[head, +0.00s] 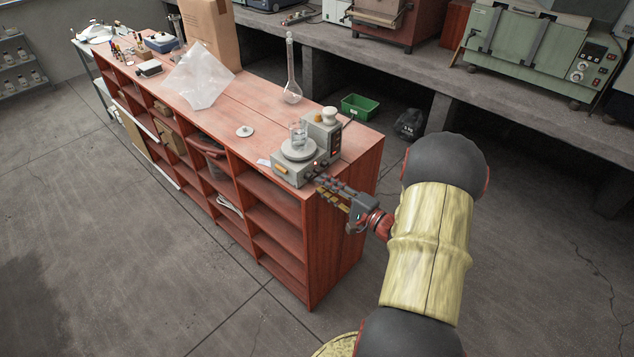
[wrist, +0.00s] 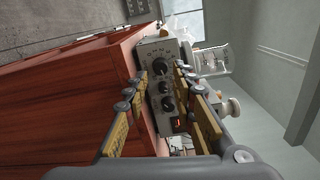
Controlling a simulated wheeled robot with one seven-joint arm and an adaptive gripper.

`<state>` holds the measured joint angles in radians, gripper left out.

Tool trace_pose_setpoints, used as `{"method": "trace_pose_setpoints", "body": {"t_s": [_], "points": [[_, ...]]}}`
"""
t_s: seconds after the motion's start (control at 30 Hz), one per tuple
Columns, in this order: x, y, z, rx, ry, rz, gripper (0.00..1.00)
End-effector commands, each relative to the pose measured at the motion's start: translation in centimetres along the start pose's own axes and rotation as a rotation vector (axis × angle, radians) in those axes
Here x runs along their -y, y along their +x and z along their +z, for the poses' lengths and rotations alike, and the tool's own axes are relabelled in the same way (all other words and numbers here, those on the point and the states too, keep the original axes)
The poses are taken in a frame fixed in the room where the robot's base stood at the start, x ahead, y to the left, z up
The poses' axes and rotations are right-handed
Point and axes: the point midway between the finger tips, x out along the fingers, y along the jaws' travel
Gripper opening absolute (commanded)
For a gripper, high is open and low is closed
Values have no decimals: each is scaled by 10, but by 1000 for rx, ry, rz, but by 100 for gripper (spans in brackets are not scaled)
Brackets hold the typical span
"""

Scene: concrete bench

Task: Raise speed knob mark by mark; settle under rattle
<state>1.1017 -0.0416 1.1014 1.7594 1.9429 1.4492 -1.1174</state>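The stirrer (head: 290,172) is a grey box with a round plate, standing at the near end of the red wooden bench. A glass beaker (head: 298,134) stands on its plate. In the wrist view its front panel (wrist: 152,50) appears turned on its side, with a large black knob (wrist: 160,67) ringed by marks, two smaller black knobs (wrist: 165,88) (wrist: 168,104) and a lit red switch (wrist: 177,123). The labels are too small to read. My gripper (head: 326,190) is open and empty in front of the panel. Its fingers (wrist: 164,86) spread on either side of the knobs, apparently without touching.
A white-topped grey unit (head: 323,128) stands close behind the beaker. A tall flask (head: 291,92), a small white lid (head: 245,131), a clear plastic bag (head: 198,78) and a cardboard box (head: 208,28) are farther along the bench. A green bin (head: 358,106) lies beyond it.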

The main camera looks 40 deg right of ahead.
Motion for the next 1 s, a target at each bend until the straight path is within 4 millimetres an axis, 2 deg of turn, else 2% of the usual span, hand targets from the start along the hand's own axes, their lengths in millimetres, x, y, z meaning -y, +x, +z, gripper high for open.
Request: {"method": "trace_pose_setpoints", "body": {"t_s": [0.03, 0.2, 0.4, 0.6, 1.0], "points": [[1, -12, -2, -6, 0, -2, 26], [0, -44, -2, -5, 0, -1, 26], [0, -69, -1, -3, 0, 0, 26], [0, -78, 0, 0, 0, -1, 26], [0, -78, 0, 0, 0, 0, 26]]}}
